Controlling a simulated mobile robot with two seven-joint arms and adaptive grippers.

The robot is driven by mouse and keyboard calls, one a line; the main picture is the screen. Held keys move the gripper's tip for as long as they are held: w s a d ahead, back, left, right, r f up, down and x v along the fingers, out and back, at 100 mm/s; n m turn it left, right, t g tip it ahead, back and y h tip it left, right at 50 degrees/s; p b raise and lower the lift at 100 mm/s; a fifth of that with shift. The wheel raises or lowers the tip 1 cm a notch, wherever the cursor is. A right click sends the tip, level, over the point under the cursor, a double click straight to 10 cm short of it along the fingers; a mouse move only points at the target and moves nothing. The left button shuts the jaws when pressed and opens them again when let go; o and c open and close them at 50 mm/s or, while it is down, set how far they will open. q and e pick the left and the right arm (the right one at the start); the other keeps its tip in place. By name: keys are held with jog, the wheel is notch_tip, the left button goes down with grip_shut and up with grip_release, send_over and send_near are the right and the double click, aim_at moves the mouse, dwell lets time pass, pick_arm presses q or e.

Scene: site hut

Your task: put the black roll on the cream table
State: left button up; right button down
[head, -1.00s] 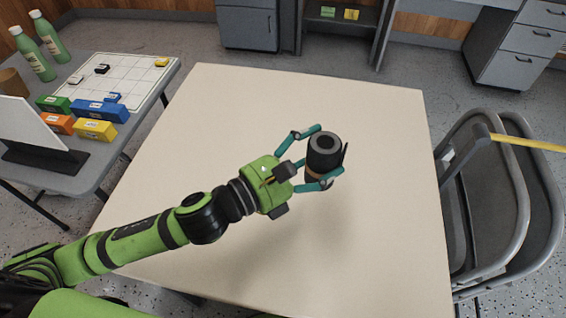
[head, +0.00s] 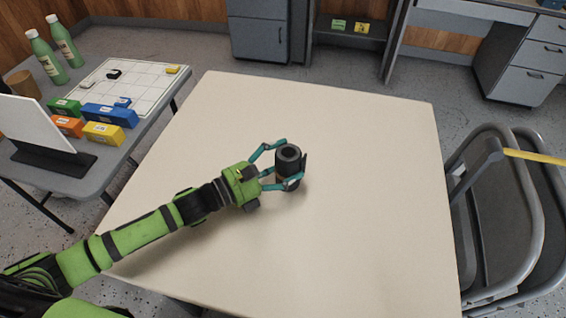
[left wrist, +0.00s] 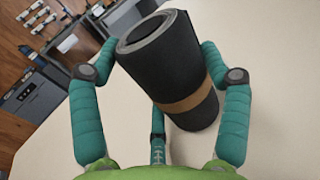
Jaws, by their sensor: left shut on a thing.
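The black roll (head: 288,168) is upright on or just above the cream table (head: 360,140), near its middle; I cannot tell for sure whether its base touches. My left gripper (head: 286,165) is shut on the roll, with teal fingers on both sides of it. In the left wrist view the black roll (left wrist: 170,65) shows a hollow end and a brown band, between the fingers of the left gripper (left wrist: 165,75). My right gripper is not in view.
A grey table (head: 92,165) at the left holds colored boxes, a white grid board (head: 135,82), green bottles and a white panel. Folding chairs (head: 505,215) stand at the right edge. Cabinets line the back. The cream table is otherwise clear.

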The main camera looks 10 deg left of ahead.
pick_arm(q)
jog(key=shift+f, duration=0.25)
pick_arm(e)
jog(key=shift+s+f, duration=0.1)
pick_arm(q)
jog(key=o, duration=1.2)
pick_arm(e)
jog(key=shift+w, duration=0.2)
pick_arm(q)
jog(key=shift+s+a, duration=0.15)
jog(key=v, duration=0.5)
jog(key=shift+s+a+f+b, duration=0.1)
jog(key=shift+s+a+b, duration=0.15)
jog(key=shift+s+b, duration=0.15)
jog(key=v, duration=0.5)
jog(key=shift+s+a, duration=0.15)
jog(key=shift+a, duration=0.1)
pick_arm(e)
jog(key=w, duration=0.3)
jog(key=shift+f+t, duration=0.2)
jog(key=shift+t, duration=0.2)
